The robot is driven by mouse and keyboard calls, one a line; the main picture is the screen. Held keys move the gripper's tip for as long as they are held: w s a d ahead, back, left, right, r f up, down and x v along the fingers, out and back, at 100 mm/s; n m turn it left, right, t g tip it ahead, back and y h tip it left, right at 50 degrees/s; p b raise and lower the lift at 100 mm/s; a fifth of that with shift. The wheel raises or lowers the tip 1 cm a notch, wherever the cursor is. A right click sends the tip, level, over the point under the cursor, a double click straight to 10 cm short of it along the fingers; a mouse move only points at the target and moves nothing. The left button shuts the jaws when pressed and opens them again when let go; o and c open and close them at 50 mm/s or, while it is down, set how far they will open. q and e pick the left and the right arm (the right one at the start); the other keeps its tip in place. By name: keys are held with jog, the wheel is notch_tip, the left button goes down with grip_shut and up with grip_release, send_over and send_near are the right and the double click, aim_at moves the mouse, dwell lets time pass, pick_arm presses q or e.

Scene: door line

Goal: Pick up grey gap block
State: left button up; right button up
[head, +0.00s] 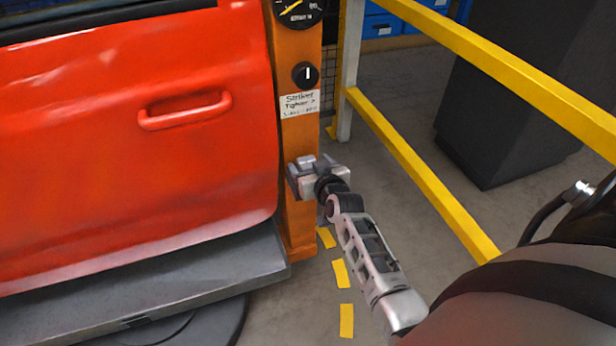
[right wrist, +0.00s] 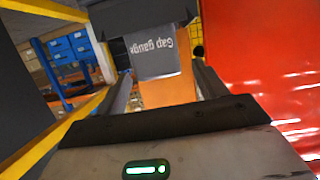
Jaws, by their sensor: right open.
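The grey gap block (right wrist: 158,62) shows in the right wrist view, with "Gap gauge" lettered upside down on its face. It is at the orange post, ahead of and between the fingers of my right gripper (head: 312,177). The right gripper is open, with a finger on either side of the block's lower part in the wrist view; I cannot tell whether they touch it. In the head view the gripper is at the lower part of the orange post (head: 298,223) and largely covers the block. My left gripper is not in view.
A red car door (head: 130,130) with a handle stands left of the post, above a grey platform (head: 180,277). A yellow guard rail (head: 425,175) runs to the right, with a dark cabinet (head: 525,95) behind it. Yellow dashes mark the clear floor.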

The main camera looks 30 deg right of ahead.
aim_at(306, 157)
jog(key=b+x, duration=0.1)
jog(key=x, duration=0.1)
jog(key=b+x, duration=0.1)
jog(key=b, duration=0.1)
jog(key=shift+w+f, duration=0.25)
jog(key=shift+f, duration=0.1)
jog(key=shift+w+d+r, duration=0.1)
jog(key=shift+w+d, duration=0.05)
jog(key=shift+w, duration=0.1)
jog(key=shift+r, duration=0.1)
jog(key=c, duration=1.3)
